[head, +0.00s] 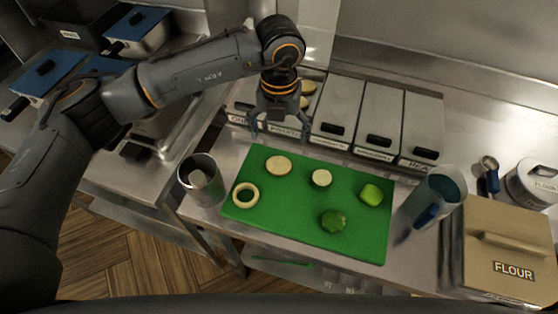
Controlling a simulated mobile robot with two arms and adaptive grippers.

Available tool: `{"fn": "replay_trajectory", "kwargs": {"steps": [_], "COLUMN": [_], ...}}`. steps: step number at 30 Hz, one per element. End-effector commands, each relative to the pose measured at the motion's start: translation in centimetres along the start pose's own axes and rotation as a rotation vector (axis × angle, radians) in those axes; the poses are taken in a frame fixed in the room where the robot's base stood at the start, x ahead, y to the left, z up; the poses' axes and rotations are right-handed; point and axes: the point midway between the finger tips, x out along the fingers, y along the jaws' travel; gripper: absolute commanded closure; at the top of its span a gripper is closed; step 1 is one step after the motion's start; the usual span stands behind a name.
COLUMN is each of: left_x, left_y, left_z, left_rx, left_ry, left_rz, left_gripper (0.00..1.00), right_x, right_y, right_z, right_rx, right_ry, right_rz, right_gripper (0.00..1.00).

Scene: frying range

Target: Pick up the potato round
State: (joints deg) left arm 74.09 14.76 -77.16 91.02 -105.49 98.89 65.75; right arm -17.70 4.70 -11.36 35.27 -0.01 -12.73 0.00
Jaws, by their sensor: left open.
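A flat, pale yellow potato round (279,165) lies on the green cutting board (300,233), near its back left edge. My left gripper (279,134) points down with its two fingers spread, open and empty. In the picture it is just above the potato round, in front of the labelled bins; its exact height is hard to tell. More pale round slices (308,87) lie in an open bin partly hidden behind the gripper. My right gripper is not in view.
The board also holds an onion ring (245,195), a small pale cut piece (321,178) and two green vegetable pieces (333,221). A metal cup (201,180) stands left, a blue-grey container (436,197) right. Lidded bins (378,120) line the back. A flour box (510,250) is at right.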

Motion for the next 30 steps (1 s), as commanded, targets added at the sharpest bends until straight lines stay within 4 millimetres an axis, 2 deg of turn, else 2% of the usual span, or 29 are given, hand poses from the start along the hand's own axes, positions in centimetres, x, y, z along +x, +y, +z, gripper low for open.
{"fn": "replay_trajectory", "kwargs": {"steps": [1,6,11,14,18,21,24,30], "left_x": [0.8,3.4,4.4,5.3,7.3,8.7,9.4,9.6], "left_y": [0.0,-0.1,-0.1,-0.1,-0.1,-0.2,-0.2,-0.2], "left_z": [-0.1,-0.1,-0.1,-0.2,-0.3,-0.2,-0.2,-0.2], "left_rx": [-0.002,0.001,0.001,0.001,0.002,0.002,0.003,0.003], "left_ry": [0.004,0.002,0.001,0.004,0.005,0.003,0.001,0.000], "left_rz": [0.000,-0.003,-0.003,-0.003,-0.003,-0.004,-0.005,-0.005], "left_gripper": [0.12,0.12,0.12,0.12,0.12,0.12,0.12,0.12], "right_x": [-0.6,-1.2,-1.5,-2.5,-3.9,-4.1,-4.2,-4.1], "right_y": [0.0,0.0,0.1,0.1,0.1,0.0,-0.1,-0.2], "right_z": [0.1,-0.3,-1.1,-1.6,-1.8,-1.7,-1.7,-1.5], "right_rx": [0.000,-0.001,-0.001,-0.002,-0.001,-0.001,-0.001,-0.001], "right_ry": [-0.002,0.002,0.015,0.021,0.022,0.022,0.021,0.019], "right_rz": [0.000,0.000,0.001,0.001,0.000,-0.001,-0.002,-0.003], "right_gripper": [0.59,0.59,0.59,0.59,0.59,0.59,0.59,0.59]}}
